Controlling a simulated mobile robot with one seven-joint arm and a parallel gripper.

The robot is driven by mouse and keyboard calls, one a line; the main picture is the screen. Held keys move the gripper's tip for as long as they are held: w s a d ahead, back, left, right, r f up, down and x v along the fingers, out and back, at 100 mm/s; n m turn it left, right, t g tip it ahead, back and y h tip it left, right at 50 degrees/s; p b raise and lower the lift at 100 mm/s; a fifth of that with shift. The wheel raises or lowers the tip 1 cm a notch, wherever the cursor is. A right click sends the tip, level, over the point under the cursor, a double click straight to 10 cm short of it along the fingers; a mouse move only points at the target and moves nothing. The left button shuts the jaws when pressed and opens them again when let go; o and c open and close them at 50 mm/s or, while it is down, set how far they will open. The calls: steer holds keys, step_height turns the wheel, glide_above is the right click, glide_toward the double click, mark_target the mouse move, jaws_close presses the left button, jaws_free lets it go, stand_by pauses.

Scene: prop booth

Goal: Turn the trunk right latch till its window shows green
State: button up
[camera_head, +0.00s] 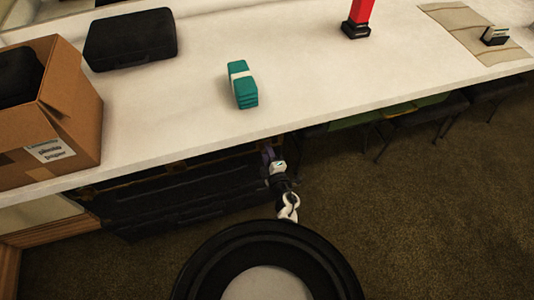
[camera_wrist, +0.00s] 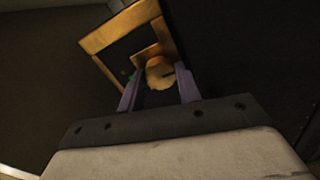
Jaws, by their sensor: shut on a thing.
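The dark trunk (camera_head: 180,200) sits under the white counter, with brass-coloured fittings along its upper edge. In the wrist view, the right latch shows as a brass plate (camera_wrist: 117,31) with a dark recess and a brass turning piece (camera_wrist: 160,74). My gripper (camera_wrist: 159,73) has its two purple fingers on either side of this piece, shut on it. A small green patch shows beside the left fingertip; the rest of the window is hidden or too dark to read. In the head view my gripper (camera_head: 268,155) is at the trunk's right end, just under the counter edge.
The counter (camera_head: 200,110) overhangs the trunk and holds a cardboard box (camera_head: 80,125), a black case (camera_head: 130,38), a teal bundle (camera_head: 242,85) and a red-topped object (camera_head: 357,20). Dark chairs (camera_head: 430,112) stand to the right. Carpet (camera_head: 440,220) in front is clear.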

stand_by(0.3)
steer(key=o, duration=1)
steer(key=shift+s, duration=0.15)
